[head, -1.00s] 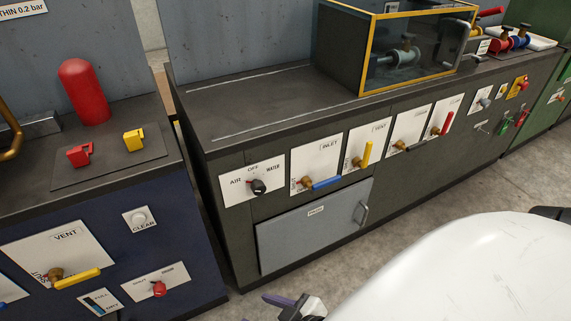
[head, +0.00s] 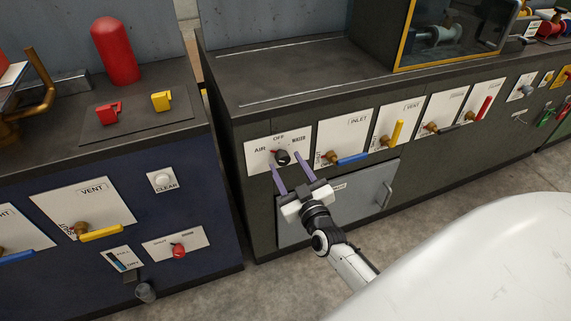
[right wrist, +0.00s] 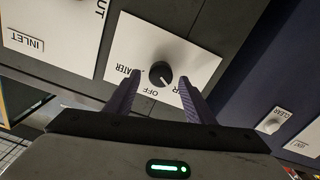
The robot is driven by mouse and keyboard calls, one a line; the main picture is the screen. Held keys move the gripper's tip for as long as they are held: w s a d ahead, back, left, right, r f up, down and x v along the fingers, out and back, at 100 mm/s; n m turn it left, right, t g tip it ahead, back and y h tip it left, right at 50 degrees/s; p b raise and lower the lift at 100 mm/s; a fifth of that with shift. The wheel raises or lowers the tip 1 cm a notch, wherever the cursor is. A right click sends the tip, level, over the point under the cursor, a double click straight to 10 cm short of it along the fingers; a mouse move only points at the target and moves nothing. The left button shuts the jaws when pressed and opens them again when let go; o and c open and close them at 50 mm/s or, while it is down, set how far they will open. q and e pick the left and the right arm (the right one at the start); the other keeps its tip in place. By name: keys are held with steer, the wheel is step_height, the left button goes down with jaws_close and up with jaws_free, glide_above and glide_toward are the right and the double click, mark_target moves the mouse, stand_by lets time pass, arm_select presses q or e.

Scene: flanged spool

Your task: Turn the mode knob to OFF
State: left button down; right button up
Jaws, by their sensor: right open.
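The mode knob (head: 283,157) is a round black knob on a white plate (head: 258,160) marked AIR, OFF and WATER, on the dark grey cabinet front. It also shows in the right wrist view (right wrist: 160,74), where its white pointer line points toward AIR, not OFF. My right gripper (head: 285,161) is open, its two purple fingers reaching toward the plate. In the right wrist view, the fingers show on either side of the knob with gaps to it. I cannot tell how far the tips are from the plate. My left gripper is not in view.
Right of the knob plate is the INLET valve with a blue lever (head: 352,159), then a yellow lever (head: 397,133). A grey door with a handle (head: 387,195) lies below. A blue cabinet (head: 120,185) with valves and a red knob stands to the left.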

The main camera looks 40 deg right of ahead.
steer(key=shift+x, duration=0.85)
steer(key=c, duration=1.1)
steer(key=shift+o, duration=0.2)
